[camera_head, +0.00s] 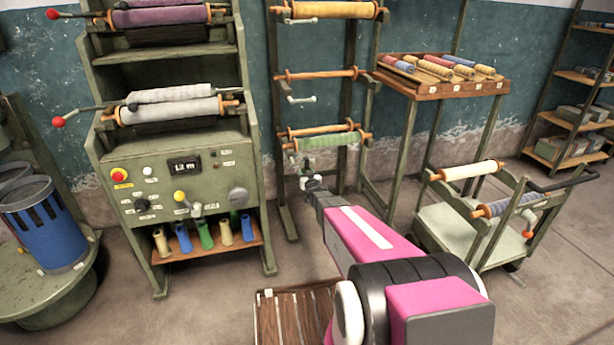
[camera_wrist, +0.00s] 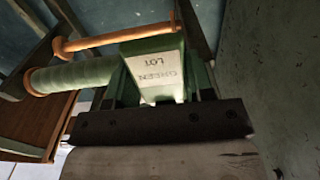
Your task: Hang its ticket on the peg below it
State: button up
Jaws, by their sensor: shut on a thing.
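My gripper (camera_head: 307,180) is shut on a green ticket. The ticket (camera_wrist: 158,75) fills the middle of the wrist view, with a pale face reading "GREEN LOT" upside down, above the dark jaw edge. In the head view my gripper is just below the green roll (camera_head: 325,142) on the lower part of the rack. The green roll also shows in the wrist view (camera_wrist: 75,76), left of the ticket. I cannot make out the peg below the green roll; the gripper and ticket cover that spot.
The rack (camera_head: 277,130) also bears a yellow roll (camera_head: 330,10) and a bare roller (camera_head: 318,75), with pale pegs below them. A winding machine (camera_head: 190,165) stands left. A spool table (camera_head: 450,88) and a cart (camera_head: 455,235) stand right. A slatted wooden surface (camera_head: 293,315) lies in front.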

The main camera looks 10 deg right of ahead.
jog(key=shift+f, duration=0.35)
jog(key=o, duration=1)
jog(key=shift+s, duration=0.2)
jog(key=s+r+g, duration=0.1)
jog(key=s+g, duration=0.5)
jog(key=s, duration=0.6)
jog(key=s+a+r+g+h, duration=0.1)
jog(key=s+g, duration=0.5)
jog(key=s, duration=0.7)
jog(key=s+a+r+m+g, duration=0.1)
jog(key=s+r+g, duration=0.2)
jog(key=s, duration=1)
jog(key=shift+s+a+r+g+h, duration=0.1)
jog(key=shift+g+h, duration=0.1)
jog(key=shift+g, duration=0.55)
jog(key=shift+s+a+g+h, duration=0.1)
jog(key=shift+g+h, duration=0.1)
jog(key=shift+g, duration=0.55)
